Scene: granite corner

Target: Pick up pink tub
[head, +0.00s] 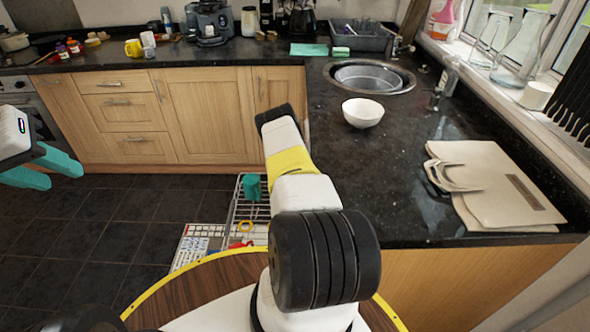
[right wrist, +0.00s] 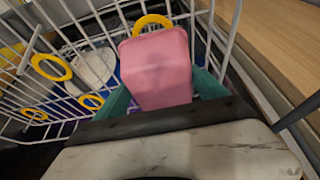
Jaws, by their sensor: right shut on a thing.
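The pink tub (right wrist: 160,65) is in the middle of the right wrist view, over a white wire rack (right wrist: 95,35). My right gripper (right wrist: 162,88) has its two green fingers on either side of the tub and is shut on it. Whether the tub still touches the rack I cannot tell. In the head view I do not make out the tub; my right arm covers much of that area. My left gripper (head: 62,174) is at the left edge of the head view, its teal fingers apart and empty, above the floor.
The rack (head: 245,215) is low beside the counter, with yellow rings (right wrist: 50,67) and a whitish round item (right wrist: 92,68) in it. Floor at left is clear.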

